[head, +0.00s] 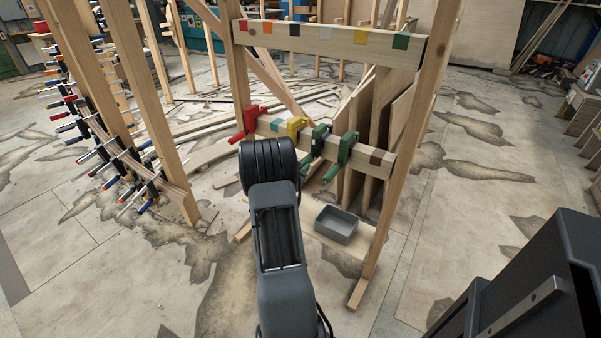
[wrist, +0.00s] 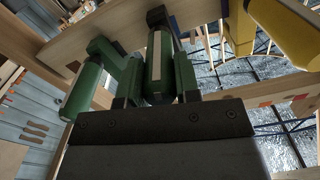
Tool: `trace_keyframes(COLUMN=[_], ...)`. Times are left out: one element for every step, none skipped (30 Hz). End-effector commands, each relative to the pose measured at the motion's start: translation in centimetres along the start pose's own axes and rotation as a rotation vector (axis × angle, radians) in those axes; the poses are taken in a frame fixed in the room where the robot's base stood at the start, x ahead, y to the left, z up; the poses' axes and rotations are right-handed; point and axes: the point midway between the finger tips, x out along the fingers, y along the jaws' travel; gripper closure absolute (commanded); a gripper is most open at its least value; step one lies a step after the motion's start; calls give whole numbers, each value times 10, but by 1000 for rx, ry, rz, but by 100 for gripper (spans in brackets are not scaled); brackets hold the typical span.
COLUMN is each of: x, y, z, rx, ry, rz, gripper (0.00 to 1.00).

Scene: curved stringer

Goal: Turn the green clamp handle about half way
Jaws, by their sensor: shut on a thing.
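A row of clamps sits on the lower beam in the head view, with a dark green clamp (head: 320,137) beside the yellow one and a brighter green clamp (head: 346,150) to its right. In the wrist view my gripper (wrist: 155,93) is shut around a green clamp handle (wrist: 158,62) with a pale stripe. One finger shows on each side of it. A second green clamp (wrist: 84,88) hangs to the left, apart from the fingers. In the head view my arm hides the gripper, so the hold is seen only from the wrist.
A yellow clamp (head: 296,127) and a red clamp (head: 246,119) share the lower beam (head: 376,157). The yellow one is close on the right in the wrist view (wrist: 285,35). A grey bin (head: 337,225) stands below. A rack of clamps (head: 110,160) is at left.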

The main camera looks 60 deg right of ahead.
Motion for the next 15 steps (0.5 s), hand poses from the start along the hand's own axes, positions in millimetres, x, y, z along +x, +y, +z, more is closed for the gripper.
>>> trace_keyframes(x=[0, 0, 0, 0, 0, 0, 0, 0, 0, 0, 0, 0, 0, 0, 0], y=[1, 1, 2, 2, 2, 2, 1, 2, 1, 1, 1, 2, 2, 2, 2], z=[6, 6, 6, 6, 6, 6, 6, 6, 6, 6, 6, 6, 6, 6, 6], rx=[46, 74, 113, 142, 171, 210, 238, 266, 305, 333, 361, 400, 429, 457, 495], ry=[2, 2, 3, 3, 2, 2, 3, 3, 2, 2, 2, 3, 3, 2, 2], rz=[-1, -1, 0, 0, 0, 0, 0, -1, -1, -1, -1, -1, 0, 0, -1], gripper=[93, 93, 93, 93, 93, 93, 93, 93, 93, 93, 93, 93, 93, 93, 93])
